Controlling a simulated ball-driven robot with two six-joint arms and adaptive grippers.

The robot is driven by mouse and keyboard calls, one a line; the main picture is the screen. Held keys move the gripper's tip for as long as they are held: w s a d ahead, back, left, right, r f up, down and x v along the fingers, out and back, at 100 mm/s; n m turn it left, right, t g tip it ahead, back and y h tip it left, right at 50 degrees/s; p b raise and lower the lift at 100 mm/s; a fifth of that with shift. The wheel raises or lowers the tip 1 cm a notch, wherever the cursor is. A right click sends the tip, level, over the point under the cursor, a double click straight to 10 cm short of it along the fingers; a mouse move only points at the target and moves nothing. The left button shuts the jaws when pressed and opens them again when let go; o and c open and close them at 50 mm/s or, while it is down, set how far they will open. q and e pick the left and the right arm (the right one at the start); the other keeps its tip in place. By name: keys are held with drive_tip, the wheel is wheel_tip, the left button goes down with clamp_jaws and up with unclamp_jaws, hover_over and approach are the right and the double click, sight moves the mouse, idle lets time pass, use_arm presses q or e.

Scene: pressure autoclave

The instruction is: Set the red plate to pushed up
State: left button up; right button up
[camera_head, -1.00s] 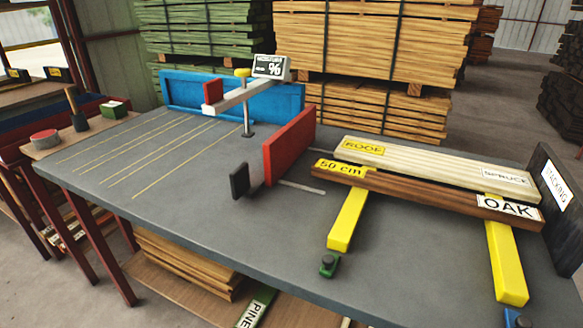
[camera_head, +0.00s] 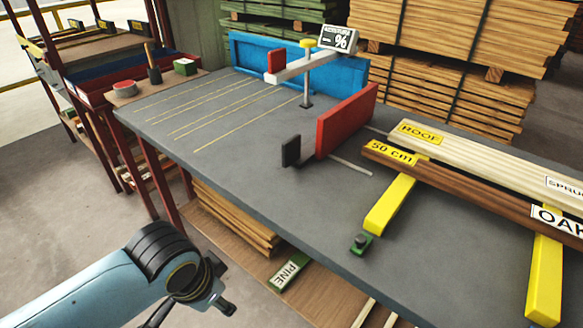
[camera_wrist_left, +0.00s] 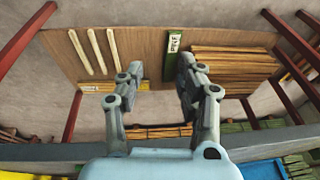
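The red plate (camera_head: 345,121) stands upright on the grey table, near its middle, at the left ends of two planks. A small black block (camera_head: 290,151) stands just left of it, and a thin light rail (camera_head: 351,166) lies on the table to its right. My left arm comes in at the lower left of the head view, in front of the table and well short of the plate. In the left wrist view my left gripper (camera_wrist_left: 160,68) has its fingers apart with nothing between them. The plate cannot be made out there. My right gripper is not in view.
A post with a percent display (camera_head: 337,38) and a small red block (camera_head: 276,62) rises behind the plate. A spruce plank (camera_head: 475,156) and an oak plank (camera_head: 460,183) lie on yellow bars (camera_head: 390,204). The lined left part of the grey table (camera_head: 215,125) is clear.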

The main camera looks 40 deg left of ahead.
use_arm(q)
wheel_tip(320, 180, up, 7)
drive_tip(key=w, duration=0.3)
wheel_tip(320, 180, up, 15)
drive_tip(key=t+h+p, duration=0.1)
drive_tip(key=t, duration=0.1)
hover_over(290, 139)
drive_tip(key=s, duration=0.4)
drive_tip(key=b+x, duration=0.1)
drive_tip(key=x, duration=0.9)
drive_tip(key=shift+w+f, duration=0.15)
drive_tip(key=shift+f, duration=0.15)
clamp_jaws()
